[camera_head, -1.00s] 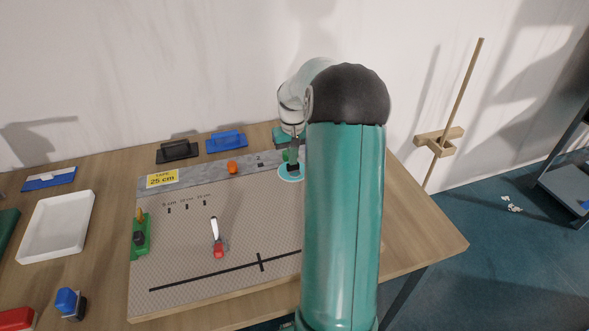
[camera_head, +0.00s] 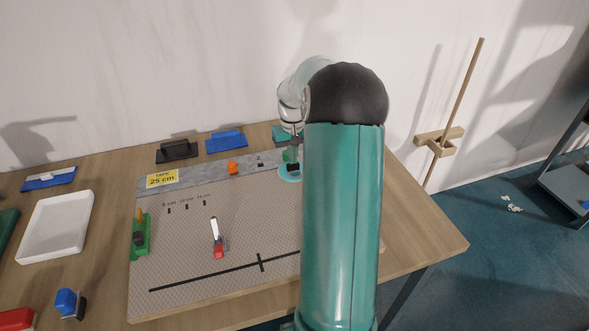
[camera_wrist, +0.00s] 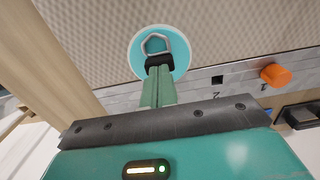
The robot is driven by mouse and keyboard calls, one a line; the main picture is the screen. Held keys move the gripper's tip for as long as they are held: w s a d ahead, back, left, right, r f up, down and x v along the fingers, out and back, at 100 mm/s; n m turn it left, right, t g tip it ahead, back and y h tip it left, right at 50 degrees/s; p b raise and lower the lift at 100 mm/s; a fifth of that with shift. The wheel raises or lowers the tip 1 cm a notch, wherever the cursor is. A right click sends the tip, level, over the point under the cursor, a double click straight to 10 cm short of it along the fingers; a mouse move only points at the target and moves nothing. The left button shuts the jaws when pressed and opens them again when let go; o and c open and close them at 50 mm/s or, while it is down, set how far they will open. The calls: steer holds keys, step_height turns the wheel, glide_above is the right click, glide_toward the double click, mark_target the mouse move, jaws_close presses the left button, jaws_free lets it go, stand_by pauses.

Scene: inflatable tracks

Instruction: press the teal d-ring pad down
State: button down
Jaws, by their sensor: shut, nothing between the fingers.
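The teal d-ring pad (camera_wrist: 178,46) is a round teal disc with a pale rim and a D-shaped ring on top. It lies on the patterned mat at the edge of the grey strip in the wrist view. In the head view the pad (camera_head: 288,176) shows partly, beside my arm. My gripper (camera_wrist: 158,66) is shut and empty, its dark fingertips over the near edge of the pad by the ring. In the head view my gripper (camera_head: 293,165) is over the pad. I cannot tell whether the tips touch it.
An orange knob (camera_wrist: 276,75) and a small black square (camera_wrist: 217,80) sit on the grey strip beside the pad. A red-and-white tool (camera_head: 217,240) lies on the mat (camera_head: 190,265). A white tray (camera_head: 56,226) stands at the left. Blue and black blocks stand behind.

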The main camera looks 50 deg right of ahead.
steer(key=shift+r, duration=3.1)
steer(key=s+a+r+n+t+h, duration=0.15)
steer(key=a+r, duration=0.45)
steer(key=a, duration=0.6)
steer(key=s+a+r+n+t, duration=0.15)
steer(key=a+r, duration=0.35)
steer(key=a, duration=0.7)
steer(key=s+a+f+n+t+y, duration=0.1)
steer(key=s+a+n+t, duration=0.1)
steer(key=s+a, duration=1.2)
steer(key=shift+a+n+t, duration=0.3)
steer(key=shift+n+t, duration=0.1)
steer(key=shift+s+d, duration=0.1)
